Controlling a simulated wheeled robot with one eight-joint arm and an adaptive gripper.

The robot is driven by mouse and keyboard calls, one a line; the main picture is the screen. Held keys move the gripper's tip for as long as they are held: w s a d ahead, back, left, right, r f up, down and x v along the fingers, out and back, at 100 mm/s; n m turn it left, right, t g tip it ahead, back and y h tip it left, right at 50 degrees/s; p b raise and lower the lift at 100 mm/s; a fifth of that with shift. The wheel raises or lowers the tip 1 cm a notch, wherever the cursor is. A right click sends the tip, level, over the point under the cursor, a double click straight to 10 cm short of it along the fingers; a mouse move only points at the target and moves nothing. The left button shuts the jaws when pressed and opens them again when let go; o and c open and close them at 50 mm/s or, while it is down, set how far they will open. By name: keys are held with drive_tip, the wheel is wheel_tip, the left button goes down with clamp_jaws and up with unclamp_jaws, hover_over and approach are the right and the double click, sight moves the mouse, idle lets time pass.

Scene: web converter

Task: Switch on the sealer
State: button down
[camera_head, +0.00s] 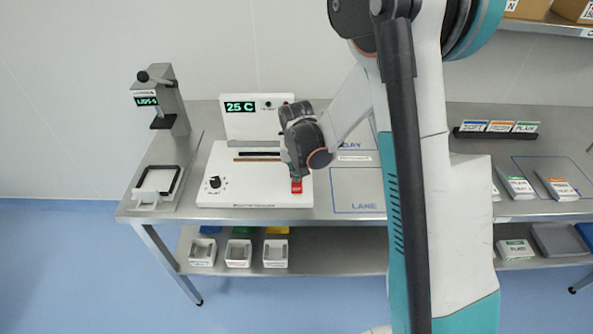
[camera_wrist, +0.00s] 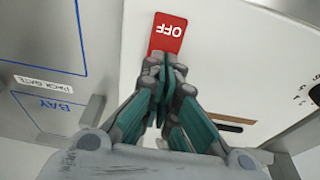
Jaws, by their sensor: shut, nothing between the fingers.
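The sealer (camera_head: 236,190) is a white machine on the steel table, with an upright back panel and a green display (camera_head: 240,107) reading "25 C". A red switch (camera_head: 296,187) sits at its front right. In the wrist view the red switch (camera_wrist: 167,33) is marked "OFF", seen upside down. My gripper (camera_head: 293,176) is shut and empty, pointing down just above the switch. In the wrist view its fingertips (camera_wrist: 166,62) overlap the switch's near edge; I cannot tell whether they touch it. A black dial (camera_head: 215,182) is at the sealer's front left.
A device with a green display (camera_head: 161,100) stands at the table's left, with a black frame (camera_head: 158,184) before it. Blue-outlined areas (camera_head: 357,190) lie right of the sealer. White bins (camera_head: 238,253) stand on the lower shelf. My arm hides the table's middle right.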

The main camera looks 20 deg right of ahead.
sight(297, 189)
drive_tip(key=shift+w+f, duration=0.1)
drive_tip(key=shift+f, duration=0.05)
drive_tip(key=shift+w+d+f+g+b, duration=0.1)
drive_tip(key=shift+w+f+g+b, duration=0.1)
drive_tip(key=shift+f+g+b, duration=0.35)
drive_tip(key=shift+r, duration=0.1)
drive_tip(key=shift+s, duration=0.1)
drive_tip(key=shift+s+a+r, duration=0.25)
drive_tip(key=shift+s+r, duration=0.05)
drive_tip(key=shift+s, duration=0.35)
drive_tip(key=shift+r, duration=0.15)
wheel_tip(297, 189, up, 13)
drive_tip(key=s+a+p, duration=0.1)
drive_tip(key=s+p, duration=0.1)
drive_tip(key=p, duration=0.1)
drive_tip(key=shift+s+r+p, duration=0.2)
drive_tip(key=shift+s+p, duration=0.2)
